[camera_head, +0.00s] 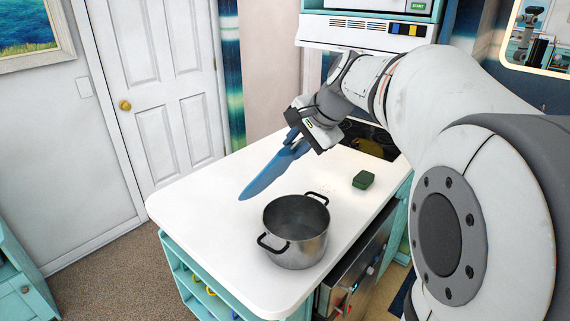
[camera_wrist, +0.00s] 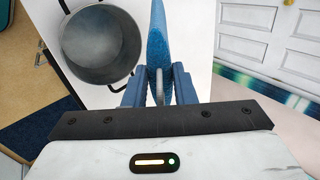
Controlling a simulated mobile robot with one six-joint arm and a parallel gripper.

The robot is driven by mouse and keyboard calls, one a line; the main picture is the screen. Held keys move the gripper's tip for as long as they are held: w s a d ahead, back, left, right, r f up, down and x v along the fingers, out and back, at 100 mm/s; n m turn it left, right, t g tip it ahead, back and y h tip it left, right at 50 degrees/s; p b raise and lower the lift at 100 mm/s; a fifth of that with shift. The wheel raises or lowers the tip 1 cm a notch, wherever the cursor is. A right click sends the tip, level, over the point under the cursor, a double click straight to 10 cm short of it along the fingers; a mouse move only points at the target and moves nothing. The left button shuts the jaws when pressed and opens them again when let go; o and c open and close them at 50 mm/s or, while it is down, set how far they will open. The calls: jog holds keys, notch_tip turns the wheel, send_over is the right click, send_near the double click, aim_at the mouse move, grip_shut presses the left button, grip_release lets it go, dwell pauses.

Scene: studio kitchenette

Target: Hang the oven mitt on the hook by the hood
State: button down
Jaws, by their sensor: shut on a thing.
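The blue oven mitt (camera_head: 266,173) hangs at a slant from my gripper (camera_head: 297,138), over the white counter. In the wrist view the mitt (camera_wrist: 158,40) is seen nearly edge-on, running up from between the blue fingers of my gripper (camera_wrist: 158,90). The fingers are shut on it, and a grey loop-like piece shows between them. The white hood unit (camera_head: 365,32) is at the top of the head view, behind my arm. I cannot make out the hook in either view.
A steel pot (camera_head: 297,232) with two black handles stands on the white counter (camera_head: 200,205), right of and nearer than the mitt. A green sponge-like block (camera_head: 363,180) lies near the dark cooktop (camera_head: 370,138). The counter's left part is clear. A white door (camera_head: 160,80) stands behind.

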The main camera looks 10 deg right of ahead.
aim_at(278, 164)
jog(key=f, duration=0.4)
jog(key=shift+a+f, duration=0.1)
jog(key=shift+a, duration=0.15)
jog(key=shift+f, duration=0.1)
